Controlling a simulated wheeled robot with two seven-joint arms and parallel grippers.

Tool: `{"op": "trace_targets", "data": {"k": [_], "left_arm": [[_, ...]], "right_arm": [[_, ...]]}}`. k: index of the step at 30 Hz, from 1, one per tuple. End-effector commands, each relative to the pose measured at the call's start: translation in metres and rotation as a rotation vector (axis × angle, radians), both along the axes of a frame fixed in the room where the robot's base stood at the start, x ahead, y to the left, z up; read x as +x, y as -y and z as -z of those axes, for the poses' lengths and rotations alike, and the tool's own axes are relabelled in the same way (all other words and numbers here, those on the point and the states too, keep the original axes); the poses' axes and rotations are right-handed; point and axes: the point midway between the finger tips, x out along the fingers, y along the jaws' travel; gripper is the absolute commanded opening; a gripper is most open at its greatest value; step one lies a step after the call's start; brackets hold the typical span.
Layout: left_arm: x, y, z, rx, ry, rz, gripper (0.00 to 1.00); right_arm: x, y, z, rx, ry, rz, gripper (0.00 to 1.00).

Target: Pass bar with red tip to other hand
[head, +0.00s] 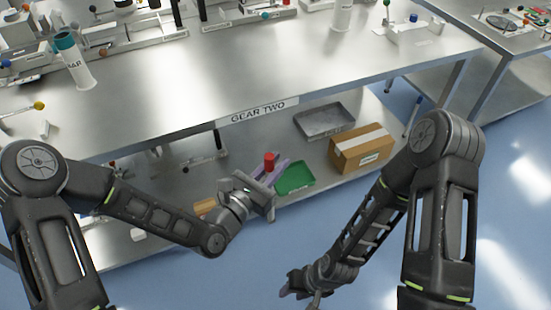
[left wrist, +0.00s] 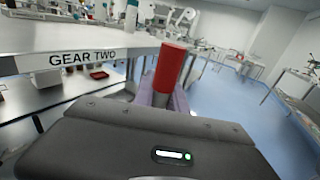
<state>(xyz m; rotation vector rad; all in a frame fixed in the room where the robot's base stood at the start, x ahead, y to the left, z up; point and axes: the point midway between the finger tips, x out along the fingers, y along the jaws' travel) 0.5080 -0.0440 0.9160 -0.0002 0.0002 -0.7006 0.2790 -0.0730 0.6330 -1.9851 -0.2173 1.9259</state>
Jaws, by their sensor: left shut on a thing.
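The bar's red tip (head: 269,160) stands up from between the purple fingers of my left gripper (head: 272,172), in front of the table's lower shelf. My left gripper is shut on the bar. In the left wrist view the red tip (left wrist: 171,68) points up, with a short piece of grey bar under it; the rest is hidden by the fingers and gripper body. My right gripper (head: 299,294) is lower in the head view, near the bottom edge, apart from the bar. Its fingers look spread and empty.
The steel table labelled GEAR TWO (head: 190,95) is behind the grippers. On its lower shelf are a green tray (head: 295,178), a grey tray (head: 325,121) and a cardboard box (head: 360,150). Blue floor (head: 250,280) is clear between my arms.

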Motion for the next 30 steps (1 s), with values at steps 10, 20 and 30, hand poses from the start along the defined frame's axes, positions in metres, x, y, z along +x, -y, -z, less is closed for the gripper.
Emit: {"op": "trace_targets", "data": {"k": [10,20,30], "left_arm": [[-0.045,0.0,-0.001,-0.002,-0.001,0.0,0.0],[-0.046,0.0,-0.001,-0.001,0.001,0.0,0.0],[-0.046,0.0,-0.001,-0.001,0.002,0.0,0.0]], "right_arm": [[0.0,0.0,0.0,0.0,0.0,0.0,0.36],[0.0,0.0,0.0,0.0,0.0,0.0,0.36],[0.0,0.0,0.0,0.0,0.0,0.0,0.36]]}}
